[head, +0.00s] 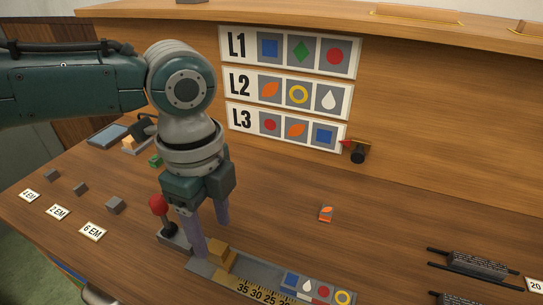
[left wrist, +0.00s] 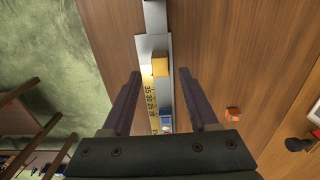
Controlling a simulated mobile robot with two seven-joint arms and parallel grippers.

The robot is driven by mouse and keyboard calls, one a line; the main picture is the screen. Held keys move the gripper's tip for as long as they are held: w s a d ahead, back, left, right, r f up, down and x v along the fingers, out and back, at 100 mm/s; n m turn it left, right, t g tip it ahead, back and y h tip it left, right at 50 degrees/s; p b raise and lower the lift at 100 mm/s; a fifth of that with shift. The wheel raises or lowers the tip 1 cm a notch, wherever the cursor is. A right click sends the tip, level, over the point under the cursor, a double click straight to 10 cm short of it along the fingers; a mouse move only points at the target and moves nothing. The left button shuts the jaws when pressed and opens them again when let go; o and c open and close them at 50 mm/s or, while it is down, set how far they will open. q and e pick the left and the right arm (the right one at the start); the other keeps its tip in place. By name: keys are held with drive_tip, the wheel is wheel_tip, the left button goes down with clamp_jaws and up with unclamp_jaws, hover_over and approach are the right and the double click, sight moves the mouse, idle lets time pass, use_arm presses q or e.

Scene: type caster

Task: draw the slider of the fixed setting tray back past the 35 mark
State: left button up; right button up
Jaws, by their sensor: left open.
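The setting tray (head: 262,279) is a long grey strip at the front of the desk, with a yellow scale (head: 262,293) marked 35, 30, 25, 20. The slider, a brass-coloured block (head: 221,257), sits at the left part of the tray, beside the 35 end of the scale; its exact reading is hard to tell. My left gripper (head: 211,237) points down at the slider, fingers apart. In the left wrist view the open left gripper (left wrist: 160,74) has the slider (left wrist: 160,64) between and beyond its fingertips, with gaps showing. My right gripper is not in view.
A red-knobbed lever (head: 157,206) stands just left of my gripper. Symbol tiles (head: 316,290) lie at the tray's right part. A loose orange-leaf tile (head: 326,214) lies behind it. Grey blocks (head: 115,205) are at left; dark type bars (head: 474,265) are at right.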

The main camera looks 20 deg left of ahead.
sight(216, 247)
use_arm(q)
wheel_tip(216, 247, up, 6)
idle(0.5)
